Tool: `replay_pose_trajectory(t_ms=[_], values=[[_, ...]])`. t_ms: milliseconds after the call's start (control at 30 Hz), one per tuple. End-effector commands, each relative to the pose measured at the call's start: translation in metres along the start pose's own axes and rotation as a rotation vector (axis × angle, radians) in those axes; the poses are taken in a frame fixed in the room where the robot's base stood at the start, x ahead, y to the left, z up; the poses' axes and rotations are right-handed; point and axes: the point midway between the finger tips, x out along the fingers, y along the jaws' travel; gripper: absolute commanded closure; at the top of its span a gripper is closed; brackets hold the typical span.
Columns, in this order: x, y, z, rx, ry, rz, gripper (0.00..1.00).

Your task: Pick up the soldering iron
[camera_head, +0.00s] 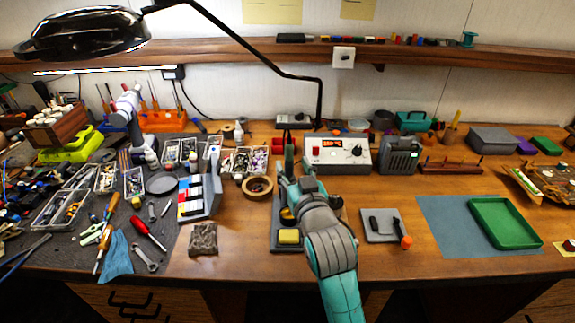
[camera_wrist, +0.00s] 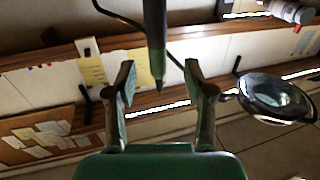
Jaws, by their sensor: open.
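The soldering iron shows in the wrist view as a dark, pointed shaft with a green section (camera_wrist: 155,40). It enters from the top edge and lies between the spread fingers, with a visible gap on each side. My gripper (camera_wrist: 162,95) is open. In the head view my gripper (camera_head: 290,170) is over the soldering stand, whose grey base (camera_head: 277,243) carries a yellow sponge (camera_head: 289,236). A slim, dark green upright piece (camera_head: 289,153), seemingly the iron, shows at the fingertips there. My gripper and wrist hide most of the stand.
A white-and-red soldering station (camera_head: 336,152) stands just behind, to the right. A tape roll (camera_head: 257,187) and a grey rack (camera_head: 199,196) are to the left. The lamp arm (camera_head: 250,48) hangs above.

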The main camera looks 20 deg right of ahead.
Motion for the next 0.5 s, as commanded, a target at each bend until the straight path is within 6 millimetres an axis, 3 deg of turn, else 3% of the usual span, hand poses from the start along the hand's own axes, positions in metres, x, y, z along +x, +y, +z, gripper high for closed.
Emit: replay_pose_trajectory(t_ms=[167,500], values=[[0.011,0.001,-0.001,0.000,0.001,0.000,0.47],[0.053,0.002,-0.001,0.001,0.001,0.000,0.47]])
